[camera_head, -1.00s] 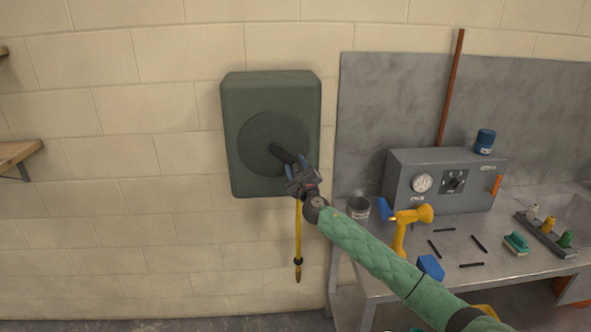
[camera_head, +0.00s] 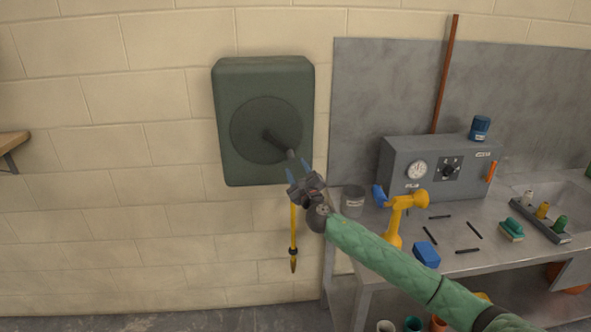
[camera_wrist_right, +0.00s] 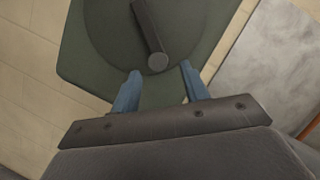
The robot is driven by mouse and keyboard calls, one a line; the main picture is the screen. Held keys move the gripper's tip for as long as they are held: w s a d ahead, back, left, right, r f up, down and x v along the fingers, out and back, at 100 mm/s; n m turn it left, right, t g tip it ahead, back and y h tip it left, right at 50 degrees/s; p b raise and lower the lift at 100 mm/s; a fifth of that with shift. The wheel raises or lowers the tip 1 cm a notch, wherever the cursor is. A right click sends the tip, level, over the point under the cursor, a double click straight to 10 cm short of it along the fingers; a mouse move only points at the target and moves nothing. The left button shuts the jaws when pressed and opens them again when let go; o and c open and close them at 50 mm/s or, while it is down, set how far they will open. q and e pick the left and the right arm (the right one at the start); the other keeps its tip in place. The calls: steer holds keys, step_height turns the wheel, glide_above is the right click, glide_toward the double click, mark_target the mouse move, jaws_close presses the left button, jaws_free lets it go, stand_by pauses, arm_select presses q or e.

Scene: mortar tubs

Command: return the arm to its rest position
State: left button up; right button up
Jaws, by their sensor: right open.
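My right arm in its green quilted sleeve (camera_head: 390,262) reaches from the lower right toward the wall. Its gripper (camera_head: 298,165) is open and empty, just in front of and below the dark lever handle (camera_head: 279,142) on the green wall box (camera_head: 228,160). In the right wrist view the two blue fingers (camera_wrist_right: 160,88) are spread apart, and the lever (camera_wrist_right: 149,28) lies beyond their tips with a visible gap. My left gripper is not in view.
A metal bench (camera_head: 470,225) at the right carries a grey gauge box (camera_head: 400,180), a grey pot (camera_head: 353,201), a yellow tool (camera_head: 397,225), a blue block (camera_head: 426,254) and several dark sticks. A brown pole (camera_head: 445,75) leans behind.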

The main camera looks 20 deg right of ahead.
stand_by(0.4)
